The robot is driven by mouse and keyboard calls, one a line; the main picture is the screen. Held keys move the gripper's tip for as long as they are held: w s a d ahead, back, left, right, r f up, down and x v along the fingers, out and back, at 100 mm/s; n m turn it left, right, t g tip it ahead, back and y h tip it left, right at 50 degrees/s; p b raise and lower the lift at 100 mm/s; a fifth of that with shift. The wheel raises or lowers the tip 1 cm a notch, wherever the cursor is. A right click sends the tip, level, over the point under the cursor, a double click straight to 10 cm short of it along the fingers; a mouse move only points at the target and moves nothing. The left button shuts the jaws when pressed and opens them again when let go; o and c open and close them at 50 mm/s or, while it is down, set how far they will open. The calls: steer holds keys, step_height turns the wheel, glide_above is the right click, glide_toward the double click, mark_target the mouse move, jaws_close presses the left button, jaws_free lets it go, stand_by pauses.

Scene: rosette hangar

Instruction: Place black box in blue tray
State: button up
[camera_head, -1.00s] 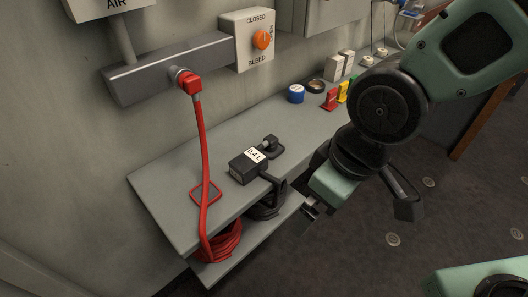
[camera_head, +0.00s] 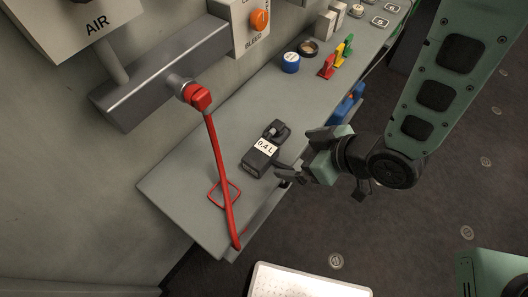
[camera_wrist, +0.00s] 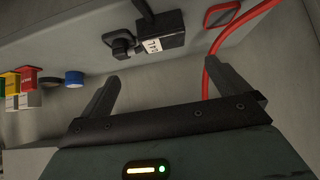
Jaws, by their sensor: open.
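The black box (camera_head: 258,159) with a white "0.4 L" label lies on the grey bench, with a black fitting at its far end. It also shows in the wrist view (camera_wrist: 170,27), beyond my fingertips. My gripper (camera_head: 300,155) is open and empty, just right of the box at the bench's front edge and apart from it. Its two spread fingers show in the wrist view (camera_wrist: 165,78). A blue object (camera_head: 347,104) shows by the bench edge, partly hidden behind my arm; I cannot tell whether it is the blue tray.
A red hose (camera_head: 219,165) hangs from the wall pipe to the bench, left of the box. A blue round tin (camera_head: 290,63) and red, yellow and green pieces (camera_head: 337,57) stand farther back. A white perforated surface (camera_head: 310,284) is at the bottom. Bench behind the box is clear.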

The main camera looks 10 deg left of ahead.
mark_target(262, 154)
steer(key=p+x, duration=0.1)
steer(key=x, duration=1)
steer(key=shift+p, duration=0.4)
steer(key=shift+s+p+x, duration=0.15)
steer(key=shift+p+x, duration=0.55)
steer(key=shift+x, duration=0.65)
steer(key=shift+s+p+x, duration=0.15)
steer(key=shift+p+x, duration=0.5)
steer(key=shift+x, duration=0.7)
steer(key=shift+a, duration=0.1)
steer(key=c, duration=1.1)
